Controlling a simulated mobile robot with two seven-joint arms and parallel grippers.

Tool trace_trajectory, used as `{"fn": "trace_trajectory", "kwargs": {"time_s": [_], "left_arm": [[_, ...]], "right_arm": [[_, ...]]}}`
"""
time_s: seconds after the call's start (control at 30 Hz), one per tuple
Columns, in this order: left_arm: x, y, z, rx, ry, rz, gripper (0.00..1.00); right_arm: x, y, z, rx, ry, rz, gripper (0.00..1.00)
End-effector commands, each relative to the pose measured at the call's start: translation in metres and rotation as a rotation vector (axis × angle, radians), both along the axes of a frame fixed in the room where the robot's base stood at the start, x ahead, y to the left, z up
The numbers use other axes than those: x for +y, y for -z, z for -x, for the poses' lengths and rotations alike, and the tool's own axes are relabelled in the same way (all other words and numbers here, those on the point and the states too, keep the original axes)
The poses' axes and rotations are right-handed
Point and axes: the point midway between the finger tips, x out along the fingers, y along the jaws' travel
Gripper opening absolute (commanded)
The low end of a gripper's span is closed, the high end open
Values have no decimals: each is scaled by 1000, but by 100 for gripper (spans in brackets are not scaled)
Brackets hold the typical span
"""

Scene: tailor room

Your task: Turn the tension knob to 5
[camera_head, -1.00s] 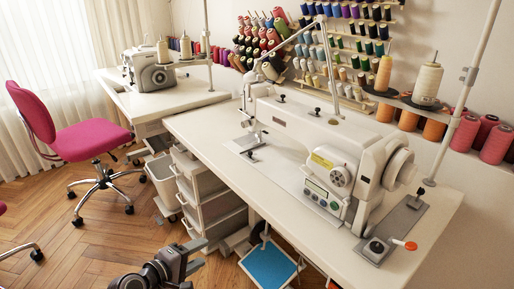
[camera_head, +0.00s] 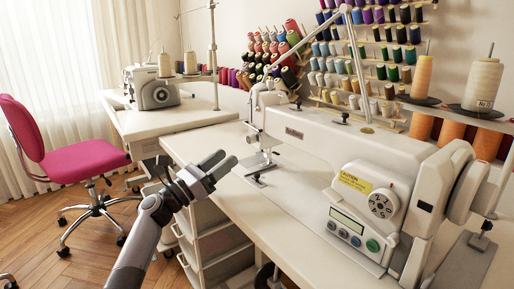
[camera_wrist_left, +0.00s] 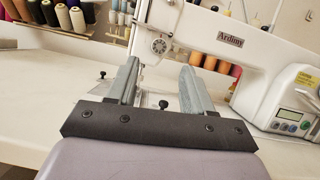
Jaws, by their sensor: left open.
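A white sewing machine (camera_head: 318,150) stands on the white table. A round numbered dial (camera_head: 383,204) sits on its right body, beside a yellow caution label. Its setting is too small to read. In the left wrist view a smaller round dial (camera_wrist_left: 159,46) shows on the machine's needle end, seen between my fingers. I cannot tell which of the two is the tension knob. My left gripper (camera_head: 224,160) is open and empty over the table's left edge, left of the needle end and apart from the machine. My right gripper is out of view.
A display panel with buttons (camera_head: 352,229) is below the numbered dial. A thread stand pole (camera_head: 348,50) rises behind the machine. Thread racks (camera_head: 375,70) line the wall. A second machine (camera_head: 155,88) and a pink chair (camera_head: 62,150) are at left. The table's front left is bare.

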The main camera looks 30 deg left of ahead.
Motion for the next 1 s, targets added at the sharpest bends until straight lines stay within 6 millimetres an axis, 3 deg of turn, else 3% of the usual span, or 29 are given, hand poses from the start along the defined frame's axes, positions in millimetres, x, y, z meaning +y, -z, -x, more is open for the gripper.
{"fn": "trace_trajectory", "kwargs": {"time_s": [0.17, 0.6, 1.0], "left_arm": [[-1, -4, -7, -2, 5, 11, 51], [-19, -24, -54, -2, 2, 8, 51], [-23, -27, -62, -1, 2, 7, 51]], "right_arm": [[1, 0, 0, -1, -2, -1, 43], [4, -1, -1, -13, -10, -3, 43], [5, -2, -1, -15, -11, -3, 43]]}}
